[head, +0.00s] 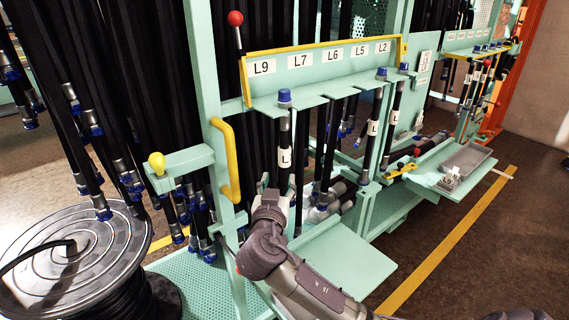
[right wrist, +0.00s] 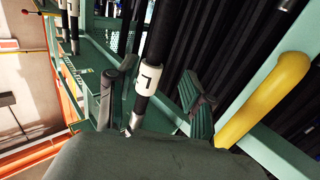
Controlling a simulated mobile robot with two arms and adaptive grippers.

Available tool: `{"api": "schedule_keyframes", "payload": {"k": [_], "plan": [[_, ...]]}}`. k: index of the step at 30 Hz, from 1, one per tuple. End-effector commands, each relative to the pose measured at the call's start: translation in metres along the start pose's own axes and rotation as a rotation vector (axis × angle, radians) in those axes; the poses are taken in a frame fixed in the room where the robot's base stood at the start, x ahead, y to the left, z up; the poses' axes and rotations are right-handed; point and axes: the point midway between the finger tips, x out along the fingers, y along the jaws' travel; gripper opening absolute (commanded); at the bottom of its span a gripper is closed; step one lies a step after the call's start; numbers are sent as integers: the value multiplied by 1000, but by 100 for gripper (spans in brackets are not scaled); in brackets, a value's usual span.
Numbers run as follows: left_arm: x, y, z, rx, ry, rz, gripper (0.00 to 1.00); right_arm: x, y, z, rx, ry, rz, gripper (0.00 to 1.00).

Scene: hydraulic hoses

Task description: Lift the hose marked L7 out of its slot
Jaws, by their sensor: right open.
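A black hose with a blue cap (head: 284,97) hangs upright in a slot of the green rack (head: 265,102), below the L9 and L7 plates. Its white band (head: 285,158) shows an L; the digit is not readable. My right gripper (head: 277,190) is at this hose, below the band. In the right wrist view the banded hose (right wrist: 155,42) passes between the two spread fingers of my right gripper (right wrist: 157,80), which is open. Contact with the hose cannot be told. My left gripper is not in view.
A yellow handle (head: 225,160) stands just left of the hose and also shows close in the right wrist view (right wrist: 262,100). More capped hoses (head: 381,75) hang to the right. A green shelf (head: 342,258) lies below. A hose reel (head: 75,255) stands at left.

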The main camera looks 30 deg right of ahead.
Motion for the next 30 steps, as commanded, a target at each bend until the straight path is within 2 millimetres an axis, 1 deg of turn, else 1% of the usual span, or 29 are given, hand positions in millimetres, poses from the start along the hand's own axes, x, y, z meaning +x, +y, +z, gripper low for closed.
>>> {"api": "schedule_keyframes", "payload": {"k": [1, 5, 8, 13, 16, 19, 25, 26, 30], "plan": [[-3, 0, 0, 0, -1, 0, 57, 7, 0, -2, -1, 2, 1, 51], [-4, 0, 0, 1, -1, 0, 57, 15, 0, 0, -1, -1, 0, 51], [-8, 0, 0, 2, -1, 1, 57, 23, 3, -1, -3, 0, 1, 51], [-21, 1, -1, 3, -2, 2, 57, 49, 10, -1, -6, 1, 2, 51], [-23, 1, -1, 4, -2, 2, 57, 61, 8, 2, -3, -1, -1, 51], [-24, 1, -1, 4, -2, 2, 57, 67, 8, 3, -2, -2, 0, 51], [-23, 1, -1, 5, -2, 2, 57, 67, 8, 4, -1, -2, -1, 51], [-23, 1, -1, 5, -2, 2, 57, 67, 8, 4, -1, -2, -1, 50], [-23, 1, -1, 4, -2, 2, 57, 67, 8, 4, -1, -2, -1, 26]]}}
